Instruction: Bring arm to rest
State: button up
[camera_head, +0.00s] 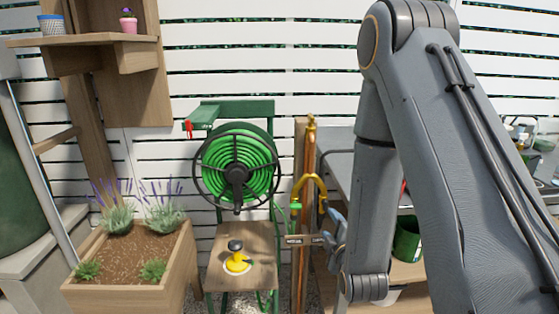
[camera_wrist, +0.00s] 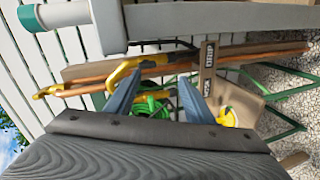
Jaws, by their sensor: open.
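My arm crosses the right half of the head view and bends down. My gripper (camera_head: 336,232) is partly seen there, beside the tool handles and in front of the wooden post. In the wrist view my gripper (camera_wrist: 160,80) has its two blue-grey fingers apart, with nothing held between them. Past the fingers lie the long tool handles with yellow grips (camera_wrist: 123,72) and part of the green hose. I cannot tell the exact gap between the fingers and the tools.
A planter box (camera_head: 170,262) is at left. A green bucket (camera_head: 407,240) stands on a shelf behind my arm.

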jog(key=s+r+m+g+p, duration=0.2)
jog(key=s+r+m+g, duration=0.2)
jog(key=s, duration=0.5)
jog(key=s+r+m+g+p, duration=0.2)
jog(key=s+r+m+g, duration=0.2)
jog(key=s, duration=0.5)
jog(key=s+r+m+g+p, duration=0.3)
jog(key=s+r+m+g, duration=0.1)
jog(key=s+m+g, duration=0.3)
jog(key=shift+s+r+m, duration=0.25)
jog(key=shift+s+m, duration=0.05)
jog(key=shift+s, duration=0.85)
jog(key=shift+d, duration=0.1)
